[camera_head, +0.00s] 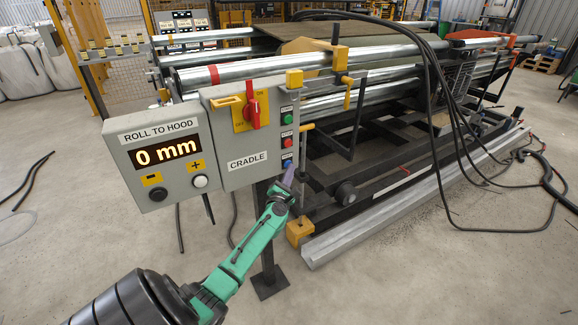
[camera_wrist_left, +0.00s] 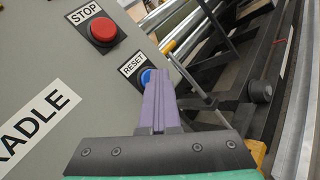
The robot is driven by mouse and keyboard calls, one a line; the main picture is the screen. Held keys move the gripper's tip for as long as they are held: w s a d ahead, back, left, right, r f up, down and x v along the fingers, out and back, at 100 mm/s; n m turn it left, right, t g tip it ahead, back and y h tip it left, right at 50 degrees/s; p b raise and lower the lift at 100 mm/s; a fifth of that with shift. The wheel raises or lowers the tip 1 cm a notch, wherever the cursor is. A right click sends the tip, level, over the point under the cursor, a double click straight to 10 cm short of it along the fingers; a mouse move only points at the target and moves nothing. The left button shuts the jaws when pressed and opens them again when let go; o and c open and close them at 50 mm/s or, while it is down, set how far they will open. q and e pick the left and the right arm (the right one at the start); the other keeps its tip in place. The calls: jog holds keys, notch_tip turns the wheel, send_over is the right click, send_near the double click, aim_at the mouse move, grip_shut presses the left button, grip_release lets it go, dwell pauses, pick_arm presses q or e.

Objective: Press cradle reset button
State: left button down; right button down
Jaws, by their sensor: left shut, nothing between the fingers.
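The cradle control box (camera_head: 245,140) is grey and carries a column of small buttons on its right edge. The blue reset button (camera_wrist_left: 146,75) sits under a RESET label in the left wrist view, partly hidden behind my fingers. In the head view it is at the bottom of the column (camera_head: 287,163). My left gripper (camera_head: 288,174) is shut and empty, its purple fingers pointing up at the button. In the left wrist view the fingertips (camera_wrist_left: 155,76) overlap the button's lower right part; I cannot tell whether they touch it. My right gripper is not in view.
A red stop button (camera_wrist_left: 103,30) is up and left of the reset button. A red rotary switch (camera_head: 252,112) and a ROLL TO HOOD display (camera_head: 165,151) reading 0 mm are on the boxes. The roller machine (camera_head: 390,150) stands behind, with black cables hanging right.

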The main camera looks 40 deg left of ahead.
pick_arm(q)
jog(key=shift+s+d+p, duration=0.25)
jog(key=shift+d+p, duration=0.05)
jog(key=shift+d, duration=0.45)
jog(key=d+p, duration=0.1)
jog(key=d, duration=0.1)
jog(key=s+d, duration=0.1)
jog(key=d, duration=0.1)
jog(key=shift+s+d+p, duration=0.2)
jog(key=shift+d+p, duration=0.15)
jog(key=shift+d, duration=0.05)
dwell(0.4)
